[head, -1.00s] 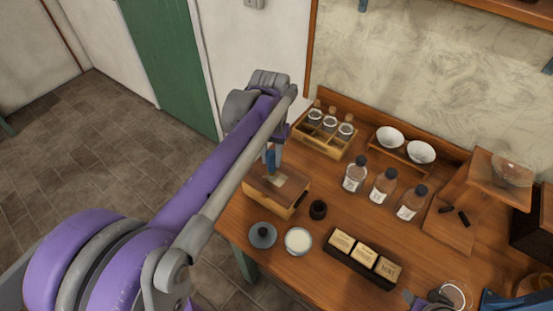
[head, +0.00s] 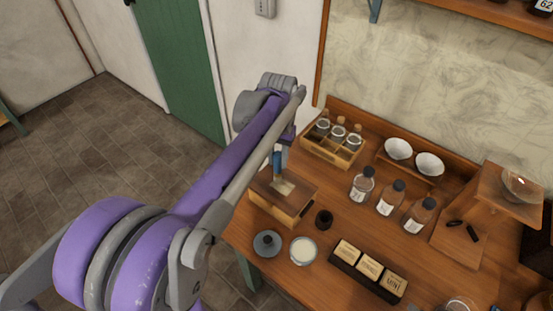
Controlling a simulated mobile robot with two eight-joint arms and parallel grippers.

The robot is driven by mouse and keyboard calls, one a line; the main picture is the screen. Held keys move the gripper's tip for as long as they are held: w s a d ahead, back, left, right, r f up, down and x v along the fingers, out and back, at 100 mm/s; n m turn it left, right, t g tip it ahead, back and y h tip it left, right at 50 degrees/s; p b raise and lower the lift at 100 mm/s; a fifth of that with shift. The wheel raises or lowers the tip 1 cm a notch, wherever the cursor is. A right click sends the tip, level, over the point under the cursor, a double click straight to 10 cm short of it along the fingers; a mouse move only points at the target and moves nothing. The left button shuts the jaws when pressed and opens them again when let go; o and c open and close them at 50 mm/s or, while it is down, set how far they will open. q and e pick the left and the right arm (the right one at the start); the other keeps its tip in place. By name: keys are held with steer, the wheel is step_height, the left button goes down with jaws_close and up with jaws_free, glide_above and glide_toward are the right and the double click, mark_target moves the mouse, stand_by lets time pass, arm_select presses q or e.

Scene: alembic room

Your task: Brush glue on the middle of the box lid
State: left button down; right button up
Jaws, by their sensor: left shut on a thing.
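The wooden box (head: 273,204) stands at the table's left edge, its brown lid (head: 306,187) on top. My left gripper (head: 283,145) is above the lid, shut on an upright brush with a blue handle (head: 277,161). The brush's lower end is over the middle of the lid, at a pale patch (head: 284,187); I cannot tell whether this patch is bristles or something on the lid, nor whether the brush touches it. An open jar of white stuff (head: 303,251) stands in front of the box. My right gripper is out of view.
A grey knobbed lid (head: 267,244) and a small dark cup (head: 323,220) stand close to the box. A crate of jars (head: 318,150), several bottles (head: 388,198), white bowls (head: 399,149) and a labelled block tray (head: 345,265) fill the table behind and right.

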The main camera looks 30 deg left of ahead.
arm_select(q)
steer(key=shift+r+p, duration=0.3)
steer(key=shift+r, duration=0.25)
step_height(320, 180, up, 3)
steer(key=shift+w+r+p, duration=0.1)
steer(key=shift+r+p, duration=0.1)
steer(key=shift+p, duration=0.6)
steer(key=shift+r+p, duration=0.35)
steer(key=shift+r, duration=0.5)
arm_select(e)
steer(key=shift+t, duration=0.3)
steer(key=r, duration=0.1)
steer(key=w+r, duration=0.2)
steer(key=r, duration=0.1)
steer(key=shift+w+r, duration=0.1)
arm_select(q)
steer(key=shift+f, duration=0.1)
steer(key=shift+s, duration=0.2)
steer(key=shift+w, duration=0.1)
